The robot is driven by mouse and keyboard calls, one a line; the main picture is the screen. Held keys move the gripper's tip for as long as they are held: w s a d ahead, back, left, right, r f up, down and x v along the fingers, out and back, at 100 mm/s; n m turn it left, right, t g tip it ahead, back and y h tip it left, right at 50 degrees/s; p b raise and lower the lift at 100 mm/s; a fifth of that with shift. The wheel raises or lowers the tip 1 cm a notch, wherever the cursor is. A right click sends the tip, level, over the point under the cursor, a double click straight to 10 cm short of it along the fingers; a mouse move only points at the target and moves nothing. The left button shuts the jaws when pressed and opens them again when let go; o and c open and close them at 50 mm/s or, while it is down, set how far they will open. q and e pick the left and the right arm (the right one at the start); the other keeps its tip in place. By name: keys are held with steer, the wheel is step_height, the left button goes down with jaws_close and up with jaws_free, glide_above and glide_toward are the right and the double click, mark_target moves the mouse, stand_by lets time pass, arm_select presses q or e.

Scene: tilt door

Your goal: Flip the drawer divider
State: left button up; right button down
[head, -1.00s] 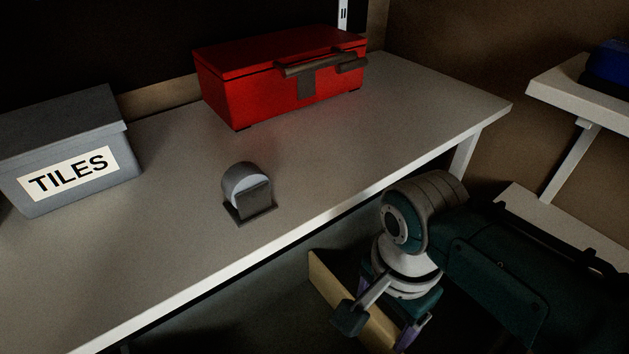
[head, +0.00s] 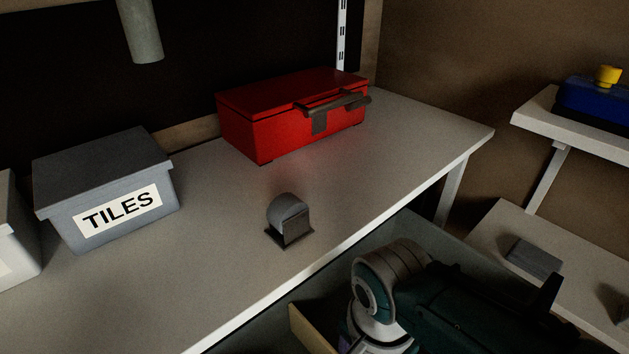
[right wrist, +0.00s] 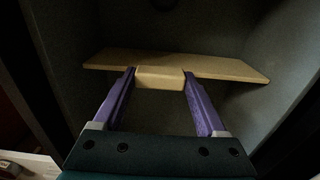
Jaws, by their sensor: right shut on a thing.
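The drawer divider is a pale wooden panel. In the right wrist view the divider (right wrist: 225,67) spans the inside of a dark grey compartment, with a block-like tab (right wrist: 160,77) at its near middle. My right gripper (right wrist: 160,80) has its two purple fingers on either side of that tab and is shut on it. In the head view a tilted end of the divider (head: 310,328) shows at the bottom, left of my right arm. My arm hides most of the right gripper there. My left gripper is out of view.
A white table (head: 220,190) holds a red toolbox (head: 290,118), a grey TILES box (head: 105,195) and a small dark rounded object (head: 289,220). Grey drawer walls (head: 410,235) surround my right arm below the table edge. Shelves (head: 565,125) stand at the right.

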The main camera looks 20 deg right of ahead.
steer(key=shift+a, duration=0.1)
steer(key=shift+c, duration=1.6)
jaws_free()
steer(key=o, duration=0.3)
steer(key=shift+a, duration=0.1)
step_height(320, 180, up, 9)
steer(key=p, duration=0.6)
steer(key=shift+f, duration=0.15)
steer(key=shift+r+p, duration=0.35)
steer(key=shift+r, duration=0.3)
